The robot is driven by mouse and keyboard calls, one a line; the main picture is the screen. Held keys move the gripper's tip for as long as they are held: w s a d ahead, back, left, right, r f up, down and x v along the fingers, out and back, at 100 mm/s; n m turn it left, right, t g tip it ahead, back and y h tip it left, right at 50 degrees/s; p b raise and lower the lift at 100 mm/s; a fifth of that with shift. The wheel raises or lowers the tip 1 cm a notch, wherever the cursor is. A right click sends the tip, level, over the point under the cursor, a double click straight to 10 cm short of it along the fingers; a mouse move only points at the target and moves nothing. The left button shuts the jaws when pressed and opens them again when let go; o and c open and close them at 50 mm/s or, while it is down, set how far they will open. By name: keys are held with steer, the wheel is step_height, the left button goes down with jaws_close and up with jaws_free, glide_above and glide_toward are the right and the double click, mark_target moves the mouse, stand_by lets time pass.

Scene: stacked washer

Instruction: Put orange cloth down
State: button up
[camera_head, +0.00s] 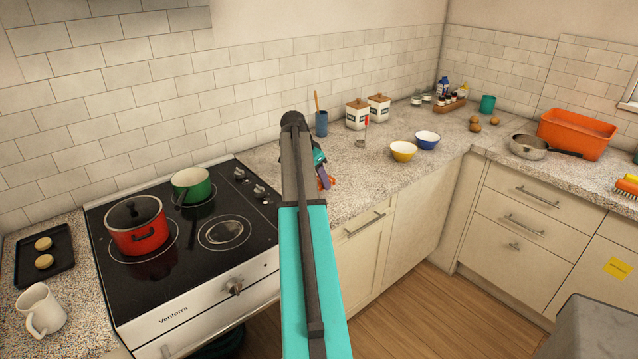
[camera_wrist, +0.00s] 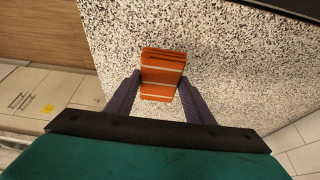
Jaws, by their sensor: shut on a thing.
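The orange cloth (camera_wrist: 162,68) shows in the wrist view as a folded orange bundle with pale stripes. My gripper (camera_wrist: 160,84) is shut on it, with one purple finger on each side. The cloth is over the speckled countertop (camera_wrist: 230,60); I cannot tell whether it touches the surface. In the head view my gripper (camera_head: 326,181) is mostly hidden behind my arm, over the counter just right of the stove. Only a small patch of orange shows there.
The black stove (camera_head: 225,262) holds a red pot (camera_head: 136,226) and a green pot (camera_head: 191,187).

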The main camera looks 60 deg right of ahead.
steer(key=shift+w+d, duration=0.25)
steer(key=shift+d, duration=0.3)
steer(key=shift+d, duration=0.1)
steer(key=shift+w+d+f+p, duration=0.2)
steer(key=shift+d+p, duration=0.15)
steer(key=shift+f+p, duration=0.6)
steer(key=shift+f, duration=1.05)
steer(key=shift+f, duration=0.2)
steer(key=o, duration=0.9)
steer(key=shift+r, duration=0.1)
steer(key=shift+b+v, duration=1.35)
steer(key=shift+v, duration=4.75)
